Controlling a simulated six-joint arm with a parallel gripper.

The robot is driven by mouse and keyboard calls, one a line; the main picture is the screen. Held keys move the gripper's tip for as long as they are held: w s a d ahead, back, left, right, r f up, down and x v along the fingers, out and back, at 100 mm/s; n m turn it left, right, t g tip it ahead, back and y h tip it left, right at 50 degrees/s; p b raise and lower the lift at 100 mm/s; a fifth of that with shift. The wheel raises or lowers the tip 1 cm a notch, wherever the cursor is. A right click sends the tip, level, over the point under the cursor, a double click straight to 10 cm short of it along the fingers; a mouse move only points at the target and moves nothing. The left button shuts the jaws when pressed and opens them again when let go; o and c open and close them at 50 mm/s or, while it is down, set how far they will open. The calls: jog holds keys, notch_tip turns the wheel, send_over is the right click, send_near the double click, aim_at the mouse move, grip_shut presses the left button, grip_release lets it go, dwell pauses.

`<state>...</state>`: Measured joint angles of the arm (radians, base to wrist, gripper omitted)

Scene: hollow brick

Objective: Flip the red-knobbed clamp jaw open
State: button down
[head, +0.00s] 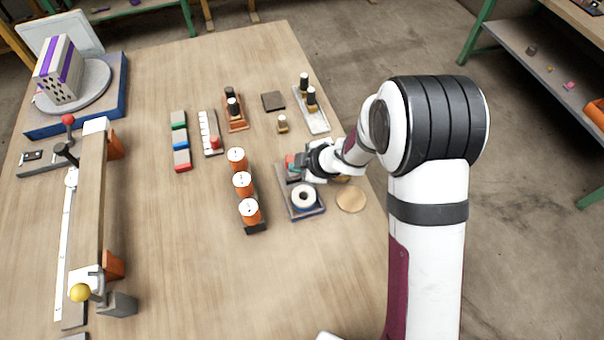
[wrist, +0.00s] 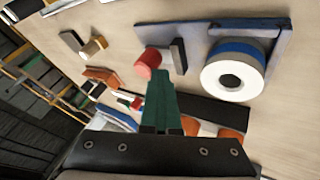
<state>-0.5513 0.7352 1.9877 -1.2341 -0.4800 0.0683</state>
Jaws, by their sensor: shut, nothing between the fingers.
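The clamp with the red knob (head: 68,120) stands at the left of the bench in the head view, beside the far end of a long wooden beam (head: 90,205). The red knob tops a short dark stem above a black jaw arm (head: 66,153); I cannot tell whether the jaw touches the beam. My gripper (head: 297,163) is far to the right of it, over a small blue-grey tray (head: 313,212). In the wrist view its green fingers (wrist: 162,92) are together and empty, close to a red cylinder (wrist: 150,62). The clamp is not seen in the wrist view.
Between gripper and clamp stand orange cylinders (head: 242,183), coloured blocks (head: 181,143) and a white strip (head: 208,130). A yellow-knobbed clamp (head: 80,292) sits at the beam's near end. A blue-based turntable (head: 122,85) stands behind. Bare bench lies right of the beam.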

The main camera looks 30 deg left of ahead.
jog(key=v, duration=1)
